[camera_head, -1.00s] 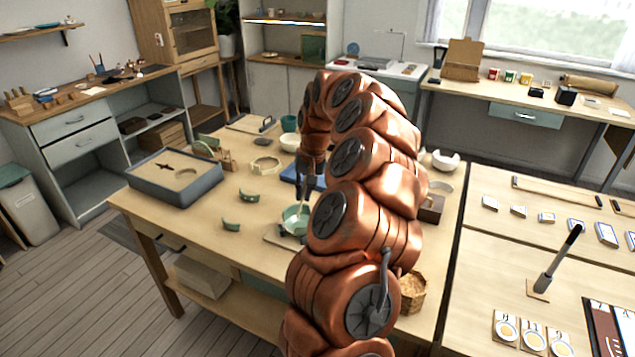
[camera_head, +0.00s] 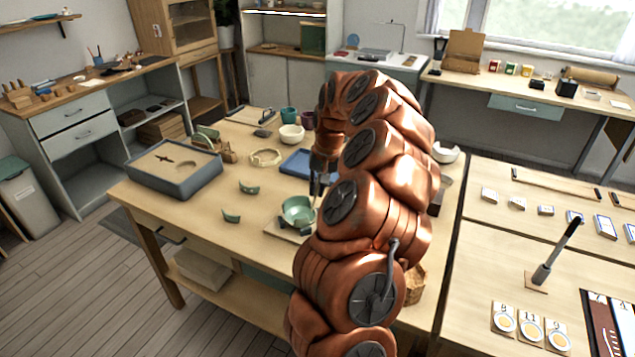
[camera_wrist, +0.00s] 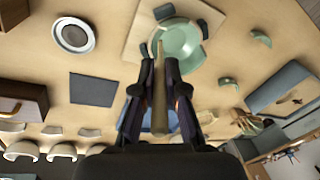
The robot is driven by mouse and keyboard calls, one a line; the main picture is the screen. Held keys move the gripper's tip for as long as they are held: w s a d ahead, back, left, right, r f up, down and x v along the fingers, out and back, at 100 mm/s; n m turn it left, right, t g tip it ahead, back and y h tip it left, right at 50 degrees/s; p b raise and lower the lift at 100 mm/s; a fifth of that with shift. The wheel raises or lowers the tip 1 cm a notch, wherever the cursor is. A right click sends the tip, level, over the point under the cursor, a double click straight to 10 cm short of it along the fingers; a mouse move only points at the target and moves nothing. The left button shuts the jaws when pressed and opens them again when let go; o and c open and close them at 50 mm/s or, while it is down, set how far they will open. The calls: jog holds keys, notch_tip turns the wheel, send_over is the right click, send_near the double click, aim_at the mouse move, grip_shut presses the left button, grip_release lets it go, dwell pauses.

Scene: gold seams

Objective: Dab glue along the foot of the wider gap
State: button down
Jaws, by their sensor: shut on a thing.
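The green bowl (camera_head: 297,210) stands on a pale board (camera_head: 279,233) near the table's front edge; it also shows in the wrist view (camera_wrist: 182,42). Dark pads stand around its rim. Its gaps are too small to compare. Two curved green shards, one (camera_head: 249,188) behind the other (camera_head: 230,216), lie left of the bowl. My gripper (camera_wrist: 159,72) is shut on a thin wooden stick (camera_wrist: 159,100). In the wrist view the stick's tip appears at the bowl's rim; contact cannot be told.
A round white dish with a grey middle (camera_wrist: 74,36) and a dark flat square (camera_wrist: 93,89) lie beside the board. A grey sand tray (camera_head: 174,175) stands left, a blue tray (camera_head: 298,163) behind the bowl. Bare table lies around the shards.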

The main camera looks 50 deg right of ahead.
jog(key=shift+f+b, duration=0.85)
jog(key=shift+f, duration=0.9)
jog(key=shift+d+b, duration=0.2)
jog(key=shift+b, duration=0.15)
jog(key=shift+f+b, duration=0.3)
jog(key=shift+b, duration=0.3)
dwell(0.5)
jog(key=shift+d+r, duration=0.1)
jog(key=shift+r, duration=0.15)
dwell(0.5)
jog(key=shift+w+d, duration=0.3)
jog(key=shift+d, duration=0.65)
jog(key=shift+f+b, duration=0.25)
jog(key=shift+b, duration=0.25)
dwell(0.9)
jog(key=shift+r, duration=0.15)
dwell(0.4)
